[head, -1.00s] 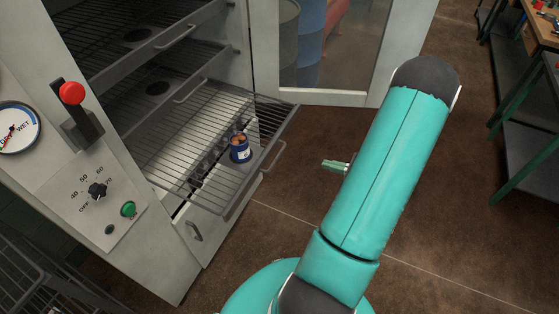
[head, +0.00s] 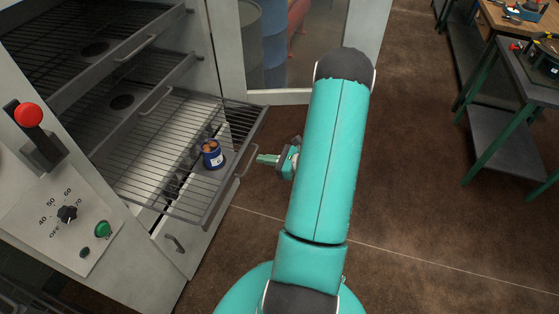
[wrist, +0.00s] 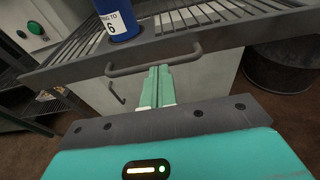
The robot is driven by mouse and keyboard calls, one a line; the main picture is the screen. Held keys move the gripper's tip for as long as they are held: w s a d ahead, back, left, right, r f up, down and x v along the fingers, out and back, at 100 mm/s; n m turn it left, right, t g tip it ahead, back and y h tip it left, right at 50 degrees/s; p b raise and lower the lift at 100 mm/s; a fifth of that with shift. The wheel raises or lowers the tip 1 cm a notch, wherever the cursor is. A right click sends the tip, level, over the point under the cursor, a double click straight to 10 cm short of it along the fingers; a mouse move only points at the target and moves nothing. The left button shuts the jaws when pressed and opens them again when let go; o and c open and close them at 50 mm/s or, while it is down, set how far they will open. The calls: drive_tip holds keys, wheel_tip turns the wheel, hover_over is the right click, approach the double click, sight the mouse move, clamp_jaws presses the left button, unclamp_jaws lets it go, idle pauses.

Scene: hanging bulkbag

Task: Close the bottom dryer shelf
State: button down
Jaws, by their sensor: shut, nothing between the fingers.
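The bottom dryer shelf (head: 150,165) is a wire rack pulled out of the grey dryer cabinet in the head view. Its front bar (wrist: 150,55) and curved handle (wrist: 155,64) show close up in the wrist view. A blue can (head: 212,154) with a white label stands on the shelf near its front; its lower part also shows in the wrist view (wrist: 118,20). My gripper (head: 262,158) is shut and empty, just right of the shelf's front handle (head: 247,162).
Two upper shelves (head: 115,60) with handles sit above, inside the cabinet. The open glazed door (head: 285,95) stands behind. A control panel with a red-knobbed lever (head: 28,115) is at left. Green-legged workbenches (head: 500,140) stand at right. The brown floor between is clear.

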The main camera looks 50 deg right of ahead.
drive_tip(key=shift+w+a+f, duration=0.1)
drive_tip(key=shift+w+a, duration=0.05)
drive_tip(key=shift+w, duration=0.4)
